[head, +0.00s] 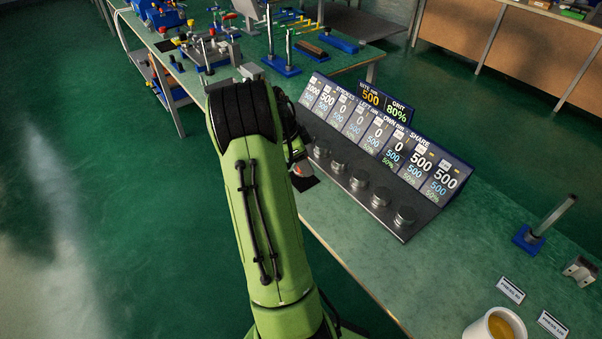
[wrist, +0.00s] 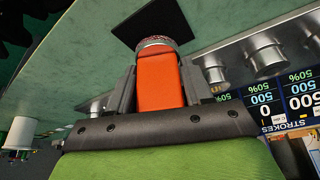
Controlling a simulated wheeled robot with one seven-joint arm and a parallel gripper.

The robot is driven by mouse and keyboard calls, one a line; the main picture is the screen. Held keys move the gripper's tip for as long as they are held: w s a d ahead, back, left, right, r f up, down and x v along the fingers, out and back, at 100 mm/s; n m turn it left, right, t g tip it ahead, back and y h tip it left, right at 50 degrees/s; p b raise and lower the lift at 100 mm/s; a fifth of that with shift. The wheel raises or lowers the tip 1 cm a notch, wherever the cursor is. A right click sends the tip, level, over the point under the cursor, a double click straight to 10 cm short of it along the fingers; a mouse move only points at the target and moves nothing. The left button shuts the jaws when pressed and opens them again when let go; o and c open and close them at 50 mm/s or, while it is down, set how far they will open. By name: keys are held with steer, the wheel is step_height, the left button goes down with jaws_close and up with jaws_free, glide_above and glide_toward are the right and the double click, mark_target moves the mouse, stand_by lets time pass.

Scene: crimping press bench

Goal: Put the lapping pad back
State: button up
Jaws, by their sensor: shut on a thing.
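My gripper (wrist: 157,95) is shut on an orange block (wrist: 160,78), which appears to be the lapping pad. One finger is on each side of it. A round grey and reddish piece (wrist: 155,42) shows at the block's far end; I cannot tell whether it is part of the block. A thin black square (wrist: 155,22) lies beyond that end, partly hidden by it. In the head view the held block (head: 302,168) shows small at the bench's near edge, beside the black square (head: 306,184). My arm hides most of the gripper there.
A dark rack (head: 330,185) with several round metal pieces (head: 359,180) and a sloped display panel (head: 380,138) stands just right of my gripper. Tools crowd the far bench end. A mug (head: 494,325) and a blue-based post (head: 528,238) stand at right.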

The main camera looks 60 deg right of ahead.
steer(key=shift+f+b, duration=0.35)
steer(key=shift+f, duration=1.15)
steer(key=o, duration=1)
steer(key=shift+o, duration=0.2)
steer(key=shift+r, duration=0.1)
